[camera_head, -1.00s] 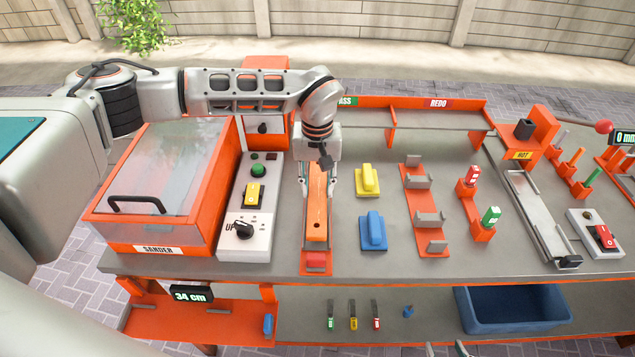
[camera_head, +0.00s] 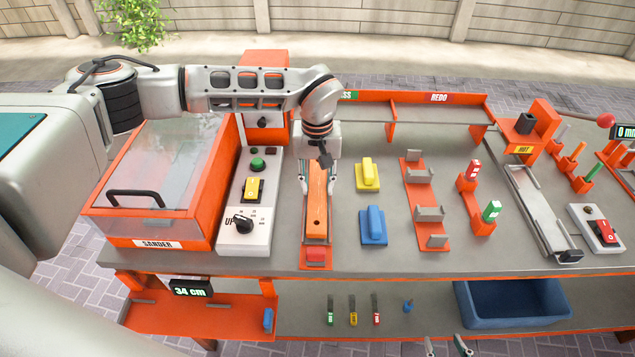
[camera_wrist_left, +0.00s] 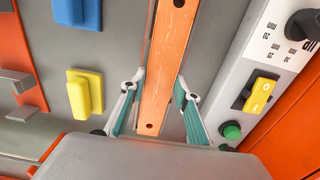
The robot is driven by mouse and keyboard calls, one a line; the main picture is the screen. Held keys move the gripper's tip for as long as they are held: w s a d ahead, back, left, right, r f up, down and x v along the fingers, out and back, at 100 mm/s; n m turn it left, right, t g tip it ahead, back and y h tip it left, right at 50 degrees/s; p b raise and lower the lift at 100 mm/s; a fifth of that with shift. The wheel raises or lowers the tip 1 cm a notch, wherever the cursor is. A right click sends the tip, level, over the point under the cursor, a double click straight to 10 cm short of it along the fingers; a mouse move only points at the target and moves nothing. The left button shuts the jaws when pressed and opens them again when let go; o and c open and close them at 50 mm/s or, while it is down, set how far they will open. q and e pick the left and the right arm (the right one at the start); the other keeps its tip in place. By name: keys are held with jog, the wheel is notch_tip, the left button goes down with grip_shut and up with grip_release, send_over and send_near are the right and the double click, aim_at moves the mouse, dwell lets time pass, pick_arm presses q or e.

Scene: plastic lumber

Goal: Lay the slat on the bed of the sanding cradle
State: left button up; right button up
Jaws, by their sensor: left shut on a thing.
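The slat (camera_head: 317,222) is a long orange bar with a dark hole near its front end. The left wrist view shows the slat (camera_wrist_left: 165,60) between the teal finger pads. Only the fingertips of my right gripper (camera_head: 447,347) show at the bottom edge, apart and empty.
The sander (camera_head: 155,185) and its control panel (camera_head: 245,225) stand left of the cradle. A yellow block (camera_head: 368,174) and a blue block (camera_head: 373,226) sit to its right, before an orange rack (camera_head: 425,205). A blue bin (camera_head: 510,305) is on the lower shelf.

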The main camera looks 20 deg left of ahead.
pick_arm(q)
jog(key=shift+f, duration=0.25)
jog(key=o, duration=1.3)
notch_tip(320, 180, up, 12)
jog(key=shift+r, duration=0.1)
